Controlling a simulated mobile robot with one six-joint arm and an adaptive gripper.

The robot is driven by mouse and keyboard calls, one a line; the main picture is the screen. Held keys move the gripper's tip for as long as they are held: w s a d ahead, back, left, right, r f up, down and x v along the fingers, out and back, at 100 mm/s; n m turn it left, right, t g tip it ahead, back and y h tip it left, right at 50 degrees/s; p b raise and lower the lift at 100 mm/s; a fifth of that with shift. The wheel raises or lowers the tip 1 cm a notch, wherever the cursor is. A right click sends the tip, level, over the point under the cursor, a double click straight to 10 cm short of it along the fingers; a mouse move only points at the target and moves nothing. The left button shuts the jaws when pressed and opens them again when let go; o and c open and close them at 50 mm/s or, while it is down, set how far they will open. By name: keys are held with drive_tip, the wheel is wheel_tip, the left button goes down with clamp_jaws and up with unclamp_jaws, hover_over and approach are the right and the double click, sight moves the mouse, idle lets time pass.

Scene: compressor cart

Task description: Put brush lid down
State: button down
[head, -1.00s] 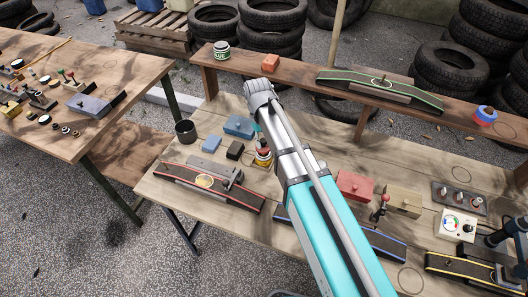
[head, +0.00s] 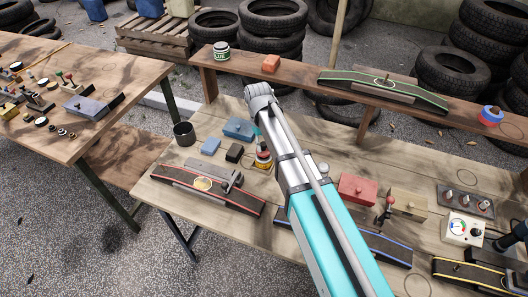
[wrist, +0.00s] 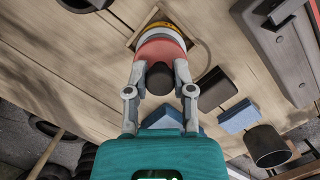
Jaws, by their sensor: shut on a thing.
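The brush lid (wrist: 160,50) is a red cap with a dark knob, seen in the wrist view between the fingertips. My gripper (wrist: 159,66) is shut on it. A jar with white and yellow bands (wrist: 160,30) is right behind the lid in line with it; I cannot tell whether the lid is seated on it or just above. In the head view the jar (head: 263,162) stands on the front table beside my arm, and my gripper's fingers are hidden behind the arm. Any brush under the lid is hidden.
A black block (head: 234,152), a small blue block (head: 210,146), a larger blue object (head: 240,128) and a dark cup (head: 184,133) are close to the jar. A red-edged ramp (head: 240,200) lies in front.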

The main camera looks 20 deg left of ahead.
drive_tip(key=shift+b+x, duration=0.7)
drive_tip(key=shift+x, duration=0.3)
drive_tip(key=shift+w+a+f, duration=0.1)
drive_tip(key=shift+a+f, duration=0.05)
drive_tip(key=shift+f, duration=0.1)
drive_tip(key=shift+c, duration=2.4)
unclamp_jaws()
drive_tip(key=shift+r, duration=0.25)
drive_tip(key=p+v, duration=1.1)
drive_tip(key=v, duration=0.1)
drive_tip(key=shift+p, duration=0.35)
drive_tip(key=s+d+m, duration=0.2)
drive_tip(key=d, duration=1.1)
drive_tip(key=s+d+m+t+y, duration=0.1)
drive_tip(key=s+d+m, duration=0.2)
drive_tip(key=d, duration=0.9)
drive_tip(key=s+d+m+t, duration=0.1)
drive_tip(key=s+d+m, duration=0.1)
drive_tip(key=d, duration=1.1)
drive_tip(key=shift+s+d+f+m+y, duration=0.3)
drive_tip(key=shift+s+m+y, duration=0.1)
drive_tip(key=shift+m, duration=0.1)
